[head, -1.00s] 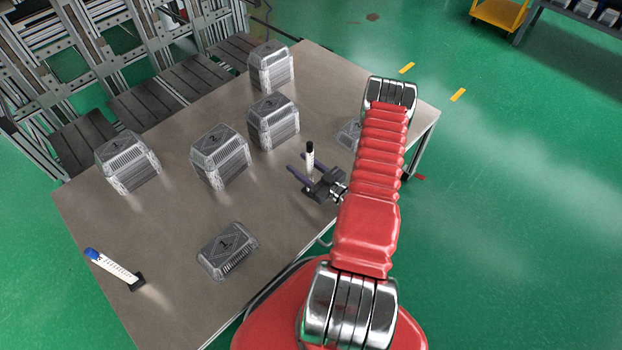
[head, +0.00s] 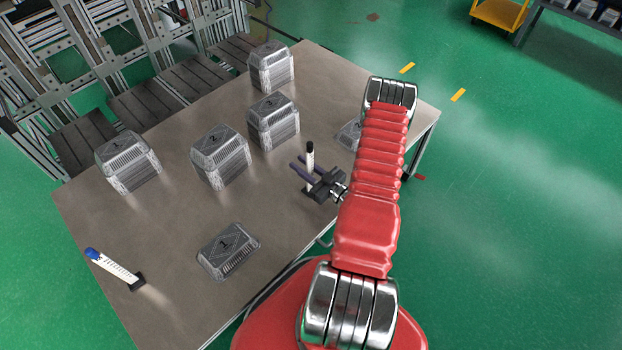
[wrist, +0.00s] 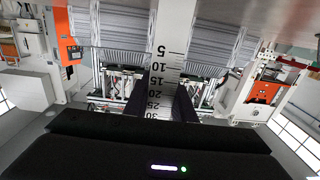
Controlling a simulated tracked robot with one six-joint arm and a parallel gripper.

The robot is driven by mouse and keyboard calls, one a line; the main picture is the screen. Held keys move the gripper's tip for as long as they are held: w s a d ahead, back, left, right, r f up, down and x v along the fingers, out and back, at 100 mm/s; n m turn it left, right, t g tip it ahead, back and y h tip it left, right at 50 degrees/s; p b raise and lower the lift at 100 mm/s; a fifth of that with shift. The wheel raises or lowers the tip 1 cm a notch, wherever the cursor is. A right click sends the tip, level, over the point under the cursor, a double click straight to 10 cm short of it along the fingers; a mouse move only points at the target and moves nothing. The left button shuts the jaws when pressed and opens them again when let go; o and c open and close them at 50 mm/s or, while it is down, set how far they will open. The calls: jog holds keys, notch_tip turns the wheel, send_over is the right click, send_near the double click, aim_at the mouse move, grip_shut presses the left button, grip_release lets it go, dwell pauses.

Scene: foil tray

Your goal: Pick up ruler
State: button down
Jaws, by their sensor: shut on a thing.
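The ruler (head: 310,158) is a white strip with a black top. In the head view it stands upright near the table's right front edge. My gripper (head: 303,167) reaches it from the right, with its dark fingers shut on it. In the wrist view the ruler (wrist: 168,50) lies between the two dark fingers (wrist: 168,103), with black marks and numbers from 5 to 30 showing.
Foil trays stand on the grey table (head: 165,230): one pile (head: 272,120) behind my gripper, others further left, a single tray (head: 228,250) in front. Another tray (head: 349,134) is partly behind my arm.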

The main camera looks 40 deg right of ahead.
jog(key=shift+r, duration=0.1)
notch_tip(320, 180, up, 10)
dwell(0.9)
dwell(0.7)
